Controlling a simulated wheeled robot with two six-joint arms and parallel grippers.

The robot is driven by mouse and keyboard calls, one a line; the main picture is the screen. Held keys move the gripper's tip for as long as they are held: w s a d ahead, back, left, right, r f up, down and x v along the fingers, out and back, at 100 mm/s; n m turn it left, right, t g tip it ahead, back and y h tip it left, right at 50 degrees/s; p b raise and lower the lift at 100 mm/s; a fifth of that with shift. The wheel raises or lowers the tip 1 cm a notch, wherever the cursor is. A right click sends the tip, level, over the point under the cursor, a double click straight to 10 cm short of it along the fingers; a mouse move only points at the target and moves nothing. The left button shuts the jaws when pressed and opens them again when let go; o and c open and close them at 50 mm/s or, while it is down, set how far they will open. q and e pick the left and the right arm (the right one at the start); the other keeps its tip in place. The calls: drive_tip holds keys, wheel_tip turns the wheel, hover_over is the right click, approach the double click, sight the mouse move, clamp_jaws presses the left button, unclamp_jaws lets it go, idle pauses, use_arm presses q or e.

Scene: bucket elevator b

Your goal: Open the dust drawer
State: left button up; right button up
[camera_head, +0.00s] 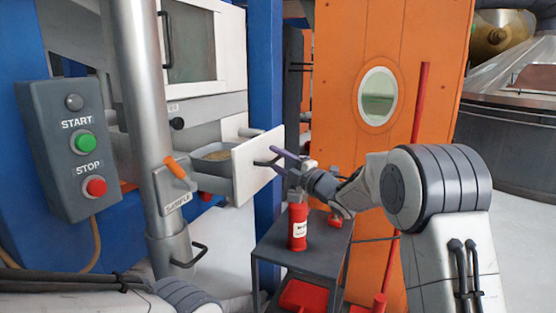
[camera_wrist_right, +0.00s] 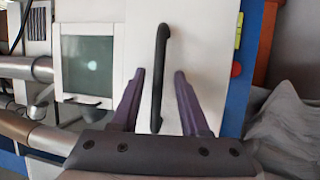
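The dust drawer (camera_head: 258,165) has a white front panel that stands out from the machine. A grey tray with brownish material (camera_head: 214,153) shows behind the panel. In the right wrist view its dark bar handle (camera_wrist_right: 160,75) runs upright on the white front. My right gripper (camera_head: 277,158) is at the drawer front. Its two purple fingers (camera_wrist_right: 158,85) are apart, with the handle between them and a gap on each side. Part of my left arm shows at the bottom left, but its gripper is out of view.
A grey control box (camera_head: 75,150) with green START and red STOP buttons stands left. A steel pipe (camera_head: 145,110) with an orange-handled sample valve (camera_head: 176,168) stands before the machine. A dark side table (camera_head: 270,245) with a red canister (camera_head: 297,228) is below my right gripper.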

drive_tip(key=v, duration=1)
drive_tip(key=shift+s+d+b, duration=0.15)
drive_tip(key=shift+s+b, duration=0.1)
drive_tip(key=shift+b, duration=0.15)
drive_tip(key=s+a+f+m+g+h, duration=0.5)
drive_tip(key=s+a+f+m+h, duration=0.4)
drive_tip(key=f+m, duration=0.25)
drive_tip(key=s+f+m+g+h, duration=0.1)
drive_tip(key=s+f+m+g, duration=0.2)
drive_tip(key=s, duration=0.7)
drive_tip(key=s+f+m+g+h, duration=0.15)
drive_tip(key=s+g, duration=0.25)
drive_tip(key=s, duration=0.7)
drive_tip(key=s+f+m+g, duration=0.1)
drive_tip(key=s+f+g, duration=0.3)
drive_tip(key=s, duration=0.6)
wheel_tip(320, 180, up, 22)
drive_tip(key=p, duration=2.2)
drive_tip(key=shift+w+d+r+m, duration=0.2)
drive_tip(key=shift+d+m, duration=0.1)
drive_tip(key=shift+d, duration=0.1)
